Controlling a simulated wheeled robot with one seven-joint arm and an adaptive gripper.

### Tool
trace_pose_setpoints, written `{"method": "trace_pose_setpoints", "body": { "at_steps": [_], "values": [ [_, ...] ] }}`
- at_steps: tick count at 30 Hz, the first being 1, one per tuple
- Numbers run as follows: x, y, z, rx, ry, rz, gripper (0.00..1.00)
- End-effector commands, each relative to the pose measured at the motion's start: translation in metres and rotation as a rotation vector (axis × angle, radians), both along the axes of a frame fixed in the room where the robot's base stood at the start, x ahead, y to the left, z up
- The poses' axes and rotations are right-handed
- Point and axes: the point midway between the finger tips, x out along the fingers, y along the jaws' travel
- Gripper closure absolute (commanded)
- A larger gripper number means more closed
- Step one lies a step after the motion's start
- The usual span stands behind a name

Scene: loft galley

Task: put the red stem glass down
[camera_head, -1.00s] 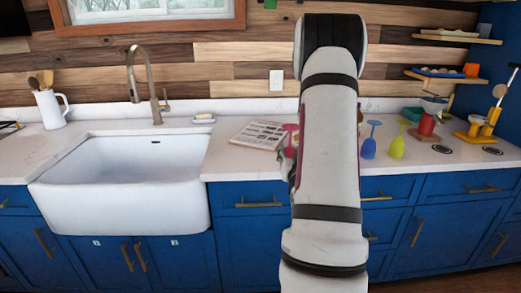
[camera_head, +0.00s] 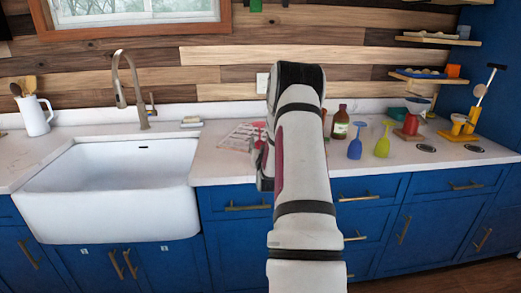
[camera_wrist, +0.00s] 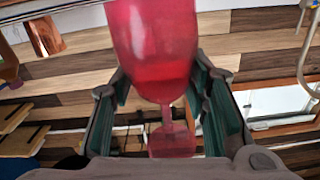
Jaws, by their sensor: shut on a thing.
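The red stem glass (camera_wrist: 155,45) fills the upper middle of the wrist view, see-through, with its stem and foot lower in the picture. My gripper (camera_wrist: 160,85) has one dark green-padded finger on each side of it and is shut on the glass. In the head view my arm hides most of the gripper and the glass; a small patch of pinkish red shows at the arm's left edge. Whether the glass touches the counter (camera_head: 220,170) is hidden.
A blue stem glass (camera_head: 355,149) and a yellow-green one (camera_head: 382,147) stand upside down right of my arm. A brown bottle (camera_head: 340,125) stands behind them. A printed sheet (camera_head: 238,136) lies left of my arm, beside the white sink (camera_head: 120,205). Counter in front of the sheet is clear.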

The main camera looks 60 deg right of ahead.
Motion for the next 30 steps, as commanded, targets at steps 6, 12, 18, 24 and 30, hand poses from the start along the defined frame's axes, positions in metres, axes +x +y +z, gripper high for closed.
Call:
{"method": "trace_pose_setpoints", "body": {
  "at_steps": [6, 12, 18, 24, 30],
  "values": [
    [0.000, 0.000, -0.015, -0.001, -0.001, 0.000, 0.99],
    [0.000, 0.000, -0.016, -0.001, -0.001, 0.000, 0.99],
    [0.000, 0.000, -0.018, 0.000, 0.000, 0.000, 0.38],
    [0.000, 0.000, -0.018, 0.000, 0.000, 0.000, 0.38],
    [-0.003, 0.003, -0.015, 0.001, 0.001, 0.000, 0.38]
  ]
}}
